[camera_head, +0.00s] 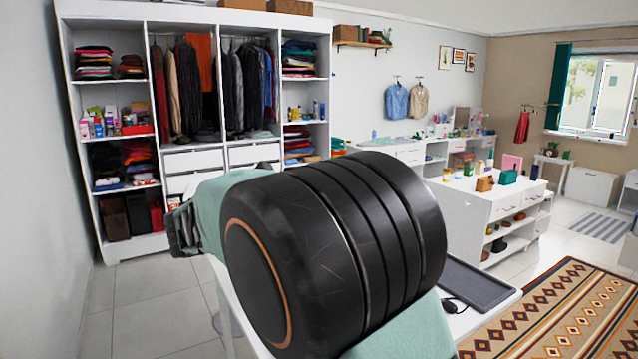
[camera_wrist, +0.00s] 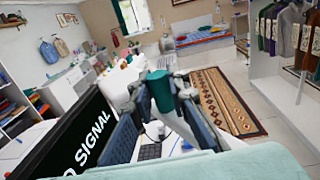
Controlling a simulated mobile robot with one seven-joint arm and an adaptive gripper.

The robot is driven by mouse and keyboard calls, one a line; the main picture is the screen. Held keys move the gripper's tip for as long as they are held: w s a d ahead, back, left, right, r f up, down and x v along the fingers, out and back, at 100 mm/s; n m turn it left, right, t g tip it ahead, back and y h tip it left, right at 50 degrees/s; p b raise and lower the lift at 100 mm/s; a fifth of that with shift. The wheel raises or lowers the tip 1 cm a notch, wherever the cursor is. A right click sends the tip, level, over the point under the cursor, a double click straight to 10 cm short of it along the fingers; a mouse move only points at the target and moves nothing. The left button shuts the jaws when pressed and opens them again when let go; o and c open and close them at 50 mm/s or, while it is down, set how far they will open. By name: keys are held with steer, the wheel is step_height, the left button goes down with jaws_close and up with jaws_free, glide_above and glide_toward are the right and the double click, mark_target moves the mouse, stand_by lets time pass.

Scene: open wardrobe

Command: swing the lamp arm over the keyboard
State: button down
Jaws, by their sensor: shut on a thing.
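In the wrist view, my gripper (camera_wrist: 160,82) has its two grey fingers closed on a teal cylindrical piece, seemingly the lamp head (camera_wrist: 161,96). The rest of the lamp arm is hidden or too small to tell. In the head view, only part of my gripper (camera_head: 183,229) shows at the left, behind my large black arm link. The lamp and keyboard are hidden there.
A monitor reading "NO SIGNAL" (camera_wrist: 88,135) stands close at the left in the wrist view. In the head view, a dark flat slab (camera_head: 474,284) lies on the desk's right end. An open wardrobe (camera_head: 120,20) stands behind, with a patterned rug (camera_head: 560,305) at right.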

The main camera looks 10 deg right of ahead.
steer(key=shift+s+d+r+m+g, duration=0.1)
steer(key=shift+s+d+m+g, duration=0.1)
steer(key=shift+m+g, duration=0.1)
steer(key=c, duration=1.8)
jaws_free()
steer(key=shift+c, duration=0.2)
steer(key=v, duration=1.2)
steer(key=shift+w, duration=0.1)
